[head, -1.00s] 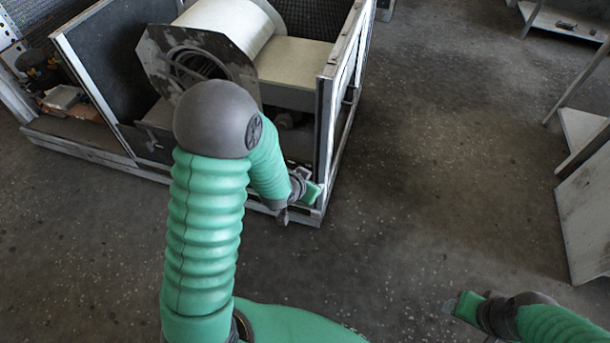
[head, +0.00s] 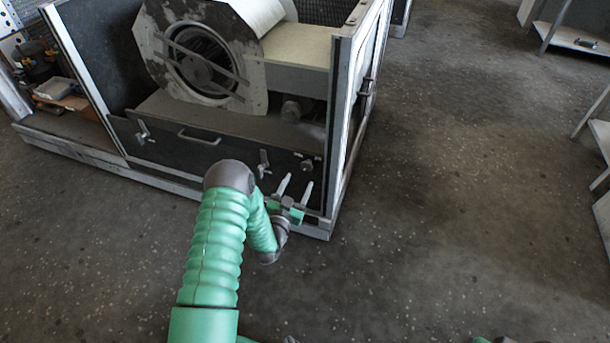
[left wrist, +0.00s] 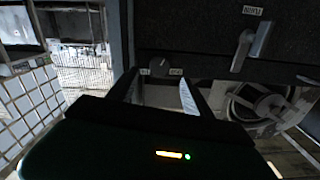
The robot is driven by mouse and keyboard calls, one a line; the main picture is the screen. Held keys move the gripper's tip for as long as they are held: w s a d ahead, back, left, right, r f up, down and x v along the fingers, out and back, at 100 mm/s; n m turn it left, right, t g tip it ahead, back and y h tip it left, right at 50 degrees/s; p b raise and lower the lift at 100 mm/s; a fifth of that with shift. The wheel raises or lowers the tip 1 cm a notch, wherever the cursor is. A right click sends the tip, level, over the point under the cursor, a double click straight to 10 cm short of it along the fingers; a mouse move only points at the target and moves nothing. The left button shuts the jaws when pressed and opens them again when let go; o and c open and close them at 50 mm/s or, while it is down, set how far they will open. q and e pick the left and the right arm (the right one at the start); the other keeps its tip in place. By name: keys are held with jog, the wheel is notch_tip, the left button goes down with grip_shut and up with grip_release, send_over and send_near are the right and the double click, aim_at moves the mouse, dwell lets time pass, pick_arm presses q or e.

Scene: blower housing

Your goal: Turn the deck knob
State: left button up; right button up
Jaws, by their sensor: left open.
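A small dark round knob (head: 307,165) sits on the black front panel of the blower housing, near its right end. In the left wrist view the knob (left wrist: 158,66) is just beyond the fingertips, with small labels beside it. My left gripper (head: 295,188) is open and empty in front of the panel, a little below the knob in the head view. In the left wrist view its fingers (left wrist: 160,92) stand apart, apparently not touching the knob. Another round knob (head: 291,108) shows above the panel, by the blower. Only a sliver of my right gripper shows at the bottom edge.
The front panel also carries a lever (head: 263,163), a bar handle (head: 198,137) and another lever (head: 143,130). The blower (head: 200,62) stands behind. A metal corner post (head: 335,120) rises right of the knob. The floor (head: 430,200) to the right is clear.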

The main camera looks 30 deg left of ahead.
aim_at(306, 168)
pick_arm(q)
jog(key=b+x, duration=0.2)
jog(key=x, duration=0.4)
jog(key=shift+w+a+f, duration=0.1)
jog(key=shift+w+a, duration=0.05)
jog(key=shift+w, duration=0.45)
jog(key=shift+c, duration=0.2)
grip_shut()
